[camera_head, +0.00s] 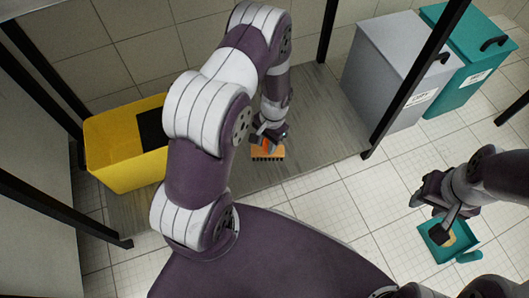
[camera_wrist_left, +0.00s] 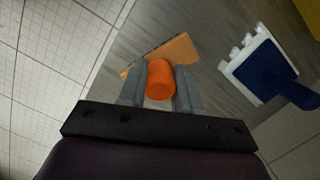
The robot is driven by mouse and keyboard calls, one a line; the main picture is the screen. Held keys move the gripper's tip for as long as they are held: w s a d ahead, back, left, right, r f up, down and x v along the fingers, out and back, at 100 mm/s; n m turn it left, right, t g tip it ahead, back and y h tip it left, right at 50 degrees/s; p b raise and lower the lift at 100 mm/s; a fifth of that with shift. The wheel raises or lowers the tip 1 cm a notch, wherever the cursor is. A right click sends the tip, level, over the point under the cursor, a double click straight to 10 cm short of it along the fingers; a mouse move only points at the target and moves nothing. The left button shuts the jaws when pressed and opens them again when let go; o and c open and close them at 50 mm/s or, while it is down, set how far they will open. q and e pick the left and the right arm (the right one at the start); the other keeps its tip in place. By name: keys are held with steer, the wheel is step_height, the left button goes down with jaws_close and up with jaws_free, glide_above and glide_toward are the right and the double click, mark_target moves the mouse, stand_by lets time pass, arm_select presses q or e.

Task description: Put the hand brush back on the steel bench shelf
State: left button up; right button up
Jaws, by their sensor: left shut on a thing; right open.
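The hand brush (camera_head: 267,153) has an orange body with dark bristles in the head view. In the left wrist view its orange round handle (camera_wrist_left: 160,80) sits between my left fingers, with a flat tan-orange part beyond it. My left gripper (camera_head: 268,137) is shut on the brush, over the grey steel bench shelf (camera_head: 315,130), near its front edge. I cannot tell whether the brush touches the shelf. My right gripper (camera_head: 428,216) is open and empty, at the right above a teal dustpan (camera_head: 468,246).
A yellow bin (camera_head: 125,165) stands at the left. A grey bin (camera_head: 385,65) and a teal lidded bin (camera_head: 470,55) stand at the back right. A blue tool with white edge (camera_wrist_left: 262,68) lies on the shelf. Dark posts (camera_head: 415,80) frame the shelf. The shelf right of the brush is clear.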

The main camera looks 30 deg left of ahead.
mark_target(263, 149)
arm_select(q)
steer(key=shift+a+f, duration=0.4)
steer(key=shift+a, duration=0.15)
steer(key=shift+a+f+b, duration=0.15)
steer(key=shift+f+b, duration=0.2)
step_height(263, 149, down, 4)
steer(key=b, duration=0.3)
steer(key=shift+r, duration=0.45)
steer(key=shift+c, duration=0.5)
steer(key=shift+f, duration=0.1)
steer(key=o, duration=1.1)
steer(key=shift+c, duration=0.2)
